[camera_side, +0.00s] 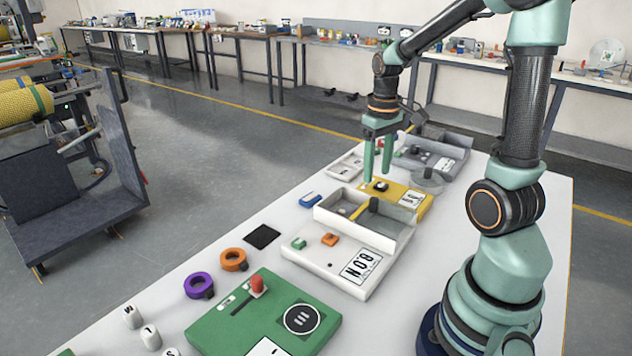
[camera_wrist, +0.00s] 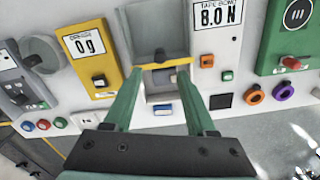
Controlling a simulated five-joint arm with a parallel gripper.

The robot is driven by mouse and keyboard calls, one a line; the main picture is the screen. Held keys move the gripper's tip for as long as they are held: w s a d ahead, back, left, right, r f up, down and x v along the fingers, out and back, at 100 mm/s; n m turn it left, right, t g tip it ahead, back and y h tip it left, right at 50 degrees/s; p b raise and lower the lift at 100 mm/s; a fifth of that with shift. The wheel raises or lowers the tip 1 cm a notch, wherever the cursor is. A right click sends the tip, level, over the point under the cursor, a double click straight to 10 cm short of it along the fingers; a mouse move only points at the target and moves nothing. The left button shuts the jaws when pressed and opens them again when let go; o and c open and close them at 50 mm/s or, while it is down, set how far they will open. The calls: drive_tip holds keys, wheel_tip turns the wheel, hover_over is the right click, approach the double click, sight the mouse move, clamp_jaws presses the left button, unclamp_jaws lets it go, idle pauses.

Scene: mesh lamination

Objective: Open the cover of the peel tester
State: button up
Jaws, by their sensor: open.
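The peel tester (camera_side: 330,262) is a white box with a panel reading 8.0 N, at the middle of the side view; its panel also shows in the wrist view (camera_wrist: 216,18). A grey, walled cover section (camera_side: 385,222) sits at its far side, with a yellow bar (camera_side: 374,204) across it. In the wrist view the grey section (camera_wrist: 158,25) and yellow bar (camera_wrist: 163,67) lie at top centre. My gripper (camera_side: 377,177) is open and empty, fingers pointing down. In the wrist view its fingertips (camera_wrist: 160,76) appear either side of the bar; contact cannot be told.
A yellow scale (camera_side: 413,205) reading 0 g stands beyond the tester, with a grey device (camera_side: 440,160) farther back. A green box with a red lever (camera_side: 257,285) stands nearer. Orange (camera_side: 233,260) and purple (camera_side: 199,286) rings and a black square (camera_side: 262,236) lie along the table's left edge.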

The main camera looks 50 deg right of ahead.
wheel_tip(320, 180, up, 5)
drive_tip(key=shift+r, duration=0.15)
idle(0.3)
drive_tip(key=a+r+n+t, duration=0.3)
drive_tip(key=a+t, duration=0.2)
drive_tip(key=a, duration=1.3)
drive_tip(key=shift+s+t, duration=0.3)
drive_tip(key=shift+s, duration=0.05)
